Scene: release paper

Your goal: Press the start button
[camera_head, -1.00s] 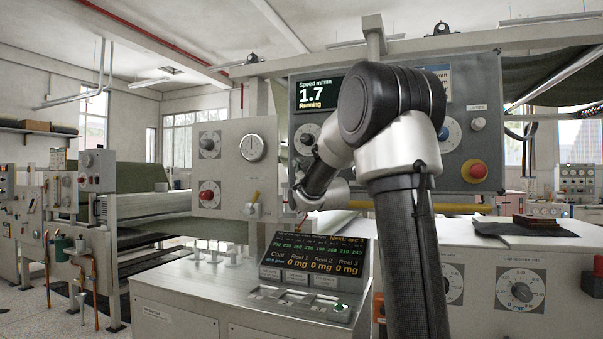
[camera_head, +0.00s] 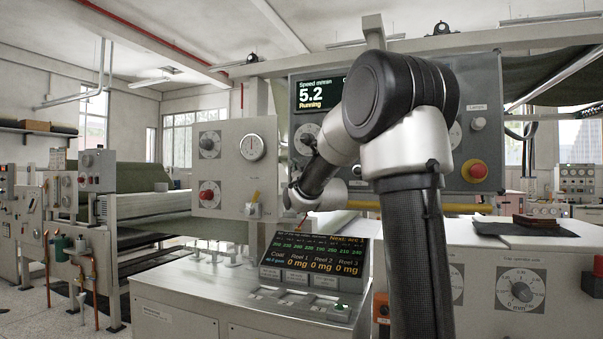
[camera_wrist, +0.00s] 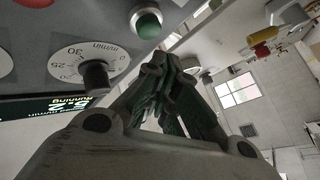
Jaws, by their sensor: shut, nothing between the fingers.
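A green button (camera_wrist: 147,24) in a pale metal ring shows at the top of the wrist view, on the grey control panel (camera_wrist: 55,20). My gripper (camera_wrist: 163,65) is shut and empty; its tips appear just below the button in that picture, with no clear contact visible. In the head view my arm covers part of the panel (camera_head: 470,110), and I cannot make out the green button there. The panel display (camera_head: 318,92) reads speed 5.2 m/min and "Running".
A speed dial with a black knob (camera_wrist: 97,75) sits beside the green button. A red emergency knob (camera_head: 474,170) on a yellow base is at the panel's right. A console with a readout screen (camera_head: 315,257) stands below my arm.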

